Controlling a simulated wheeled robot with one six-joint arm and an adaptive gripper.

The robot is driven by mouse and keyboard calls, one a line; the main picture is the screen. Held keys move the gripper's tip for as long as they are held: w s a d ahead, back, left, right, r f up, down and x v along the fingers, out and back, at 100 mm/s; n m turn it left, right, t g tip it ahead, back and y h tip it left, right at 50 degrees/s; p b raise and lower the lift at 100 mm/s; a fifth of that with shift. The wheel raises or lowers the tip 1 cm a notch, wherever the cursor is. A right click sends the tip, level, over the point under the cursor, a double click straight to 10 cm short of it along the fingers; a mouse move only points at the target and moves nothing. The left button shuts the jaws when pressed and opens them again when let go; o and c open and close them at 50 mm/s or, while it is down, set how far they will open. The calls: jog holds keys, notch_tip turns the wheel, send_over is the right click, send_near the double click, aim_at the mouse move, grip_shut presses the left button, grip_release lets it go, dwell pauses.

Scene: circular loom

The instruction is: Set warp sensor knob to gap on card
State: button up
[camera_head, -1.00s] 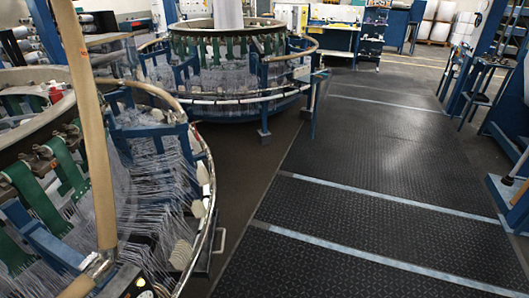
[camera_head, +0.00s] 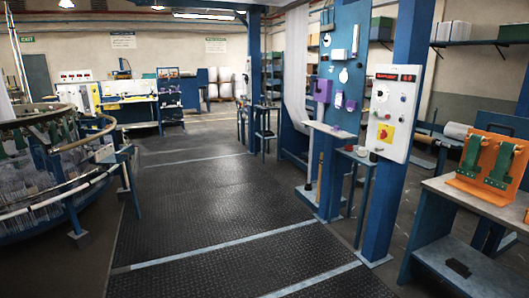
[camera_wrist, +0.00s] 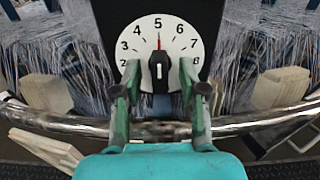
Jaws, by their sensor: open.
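The warp sensor knob (camera_wrist: 159,72) is black and sits in the middle of a round white dial (camera_wrist: 140,38) in the wrist view. Its red pointer stands upright at about the 5. Numbers from about 2 to 7 show around the dial's upper part; the lower part is hidden. My gripper (camera_wrist: 160,80) is open, with one finger on each side of the knob; whether they touch it I cannot tell. In the head view, a blue board (camera_head: 341,60) carries pale papers, too small to read; I cannot tell whether one is the card.
A curved metal rail (camera_wrist: 60,121) runs below the dial, with pale paddles and fine threads on both sides. In the head view, a white control panel (camera_head: 394,115) stands on a blue post, a loom (camera_head: 60,150) is at left, and the dark floor (camera_head: 190,200) is clear.

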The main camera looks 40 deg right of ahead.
jog(key=v, duration=0.7)
dwell(2.3)
